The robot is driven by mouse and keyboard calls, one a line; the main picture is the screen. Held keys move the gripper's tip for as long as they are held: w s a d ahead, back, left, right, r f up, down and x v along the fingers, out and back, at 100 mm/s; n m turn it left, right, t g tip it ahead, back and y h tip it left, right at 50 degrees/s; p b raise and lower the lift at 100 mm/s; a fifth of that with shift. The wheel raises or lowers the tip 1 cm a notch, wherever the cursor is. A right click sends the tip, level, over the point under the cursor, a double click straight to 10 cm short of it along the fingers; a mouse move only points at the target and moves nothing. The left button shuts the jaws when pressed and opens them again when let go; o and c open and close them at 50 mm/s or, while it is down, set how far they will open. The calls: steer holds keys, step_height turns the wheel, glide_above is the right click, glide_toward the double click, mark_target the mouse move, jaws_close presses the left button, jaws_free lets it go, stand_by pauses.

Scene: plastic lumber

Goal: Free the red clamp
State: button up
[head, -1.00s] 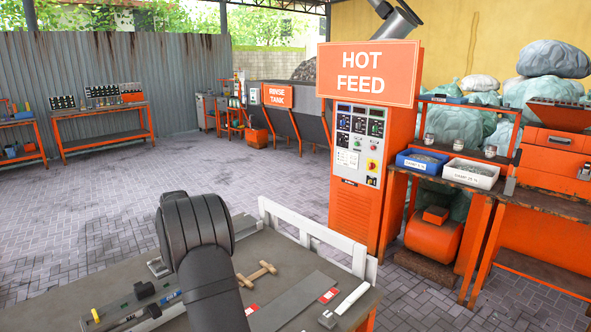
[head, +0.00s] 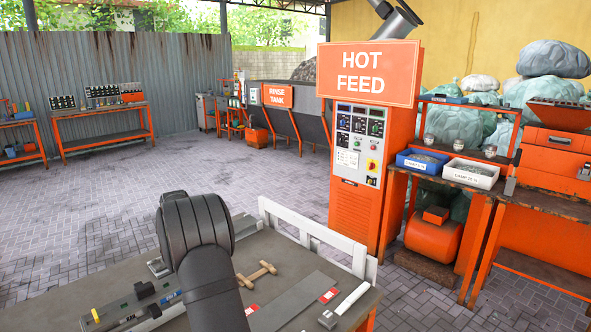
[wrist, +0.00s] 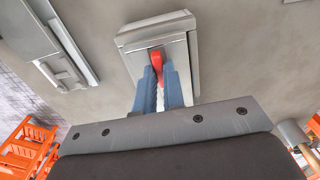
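In the wrist view the red clamp (wrist: 157,64) shows as a small red lever on a grey metal block (wrist: 180,50) on the bench. My gripper (wrist: 160,78) has two blue fingers, one on each side of the red lever. The gap between them is about as narrow as the lever, and they look shut on it. The lower part of the clamp is hidden by the fingers. In the head view my arm hides the gripper and the clamp.
The grey bench (head: 110,290) holds a wooden piece (head: 257,274), a grey plank (head: 295,300), a white bar (head: 351,298) and small tools at the left. A white rail (head: 312,234) stands along its far edge. The orange HOT FEED cabinet (head: 360,205) is behind it.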

steer(key=o, duration=0.6)
steer(key=shift+r, duration=3.55)
steer(key=shift+f, duration=0.1)
step_height(320, 180, down, 7)
steer(key=shift+f, duration=0.1)
steer(key=shift+m, duration=1.4)
steer(key=shift+n, duration=0.3)
